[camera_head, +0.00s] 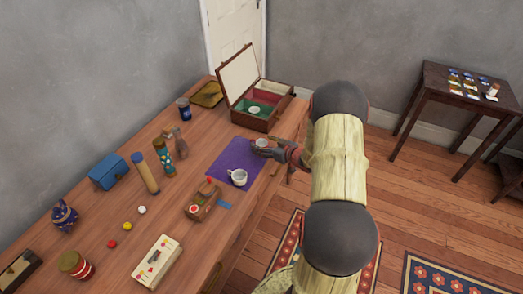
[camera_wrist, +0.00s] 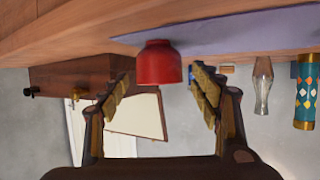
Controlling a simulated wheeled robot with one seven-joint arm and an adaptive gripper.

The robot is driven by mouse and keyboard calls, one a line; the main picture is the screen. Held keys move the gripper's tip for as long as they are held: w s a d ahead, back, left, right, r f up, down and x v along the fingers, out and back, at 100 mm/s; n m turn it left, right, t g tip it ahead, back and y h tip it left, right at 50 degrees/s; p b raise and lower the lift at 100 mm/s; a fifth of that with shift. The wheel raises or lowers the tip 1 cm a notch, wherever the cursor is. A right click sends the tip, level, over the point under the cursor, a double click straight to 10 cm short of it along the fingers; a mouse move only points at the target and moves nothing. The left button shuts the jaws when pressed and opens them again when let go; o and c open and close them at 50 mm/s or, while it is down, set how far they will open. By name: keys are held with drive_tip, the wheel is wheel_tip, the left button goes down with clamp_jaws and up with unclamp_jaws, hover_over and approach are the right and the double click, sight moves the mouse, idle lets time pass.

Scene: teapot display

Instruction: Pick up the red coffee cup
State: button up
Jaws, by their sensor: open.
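The red coffee cup (camera_wrist: 158,64) shows in the wrist view, which is upside down. It stands on the purple cloth (camera_wrist: 225,40), between the lines of my two fingers. My gripper (camera_wrist: 163,78) is open, with a finger to each side of the cup and a gap on both sides. In the head view my gripper (camera_head: 262,150) is low at the cloth's right edge. A pale cup rim (camera_head: 261,142) shows just behind it; the red side is hidden there. A white cup (camera_head: 238,177) stands on the cloth nearer the camera.
An open wooden case (camera_head: 283,107) with a small cup (camera_head: 254,109) inside stands just behind. A glass bottle (camera_head: 181,146) and a teal patterned cylinder (camera_head: 164,160) stand left of the cloth. A wooden toy car (camera_head: 203,202) lies in front. The table's right edge is close.

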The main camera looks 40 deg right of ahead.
drive_tip(key=shift+x, duration=0.8)
drive_tip(key=shift+c, duration=0.6)
drive_tip(key=c, duration=1.1)
